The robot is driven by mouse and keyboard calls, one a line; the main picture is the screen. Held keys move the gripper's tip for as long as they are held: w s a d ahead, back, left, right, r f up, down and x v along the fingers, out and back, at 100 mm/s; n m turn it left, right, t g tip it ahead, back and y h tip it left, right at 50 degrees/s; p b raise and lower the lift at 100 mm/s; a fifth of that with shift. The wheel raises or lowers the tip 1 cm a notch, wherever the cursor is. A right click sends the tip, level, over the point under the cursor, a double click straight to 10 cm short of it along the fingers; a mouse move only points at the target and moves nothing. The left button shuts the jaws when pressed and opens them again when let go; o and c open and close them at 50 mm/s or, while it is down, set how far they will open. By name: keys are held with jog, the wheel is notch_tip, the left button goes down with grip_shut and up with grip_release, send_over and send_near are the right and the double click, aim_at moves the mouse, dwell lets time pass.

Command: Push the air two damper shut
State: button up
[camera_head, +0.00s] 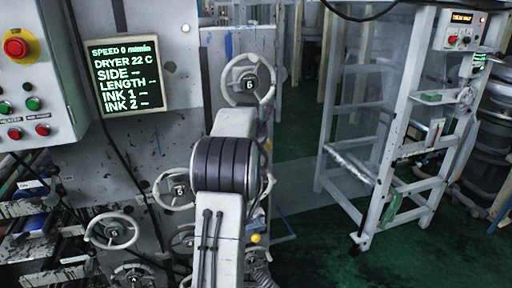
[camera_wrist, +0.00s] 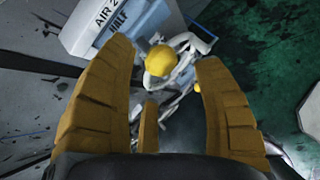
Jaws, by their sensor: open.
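A pale box (camera_wrist: 85,35) marked "AIR 2" and "HALF" shows at the top of the wrist view. A round yellow knob (camera_wrist: 160,60) on a pale lever stands beside it, between my fingertips and seemingly beyond them. My gripper (camera_wrist: 164,52) is open, with its two ribbed yellow-brown fingers apart and nothing held. A second yellow piece (camera_wrist: 198,87) shows partly behind the right finger. In the head view a yellow knob (camera_head: 256,238) shows low, just right of my arm; my gripper is hidden there.
Pale handwheels (camera_head: 248,82) stand on the machine panel around my arm, another (camera_head: 112,231) at lower left. A screen (camera_head: 125,75) reads speed 0. A white frame (camera_head: 395,130) stands at right. Green floor (camera_head: 330,250) between is clear.

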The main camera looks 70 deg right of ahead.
jog(key=shift+p+x, duration=0.85)
jog(key=shift+x, duration=1.7)
jog(key=c, duration=1.2)
jog(key=shift+a+b, duration=0.1)
jog(key=shift+b, duration=0.25)
grip_shut()
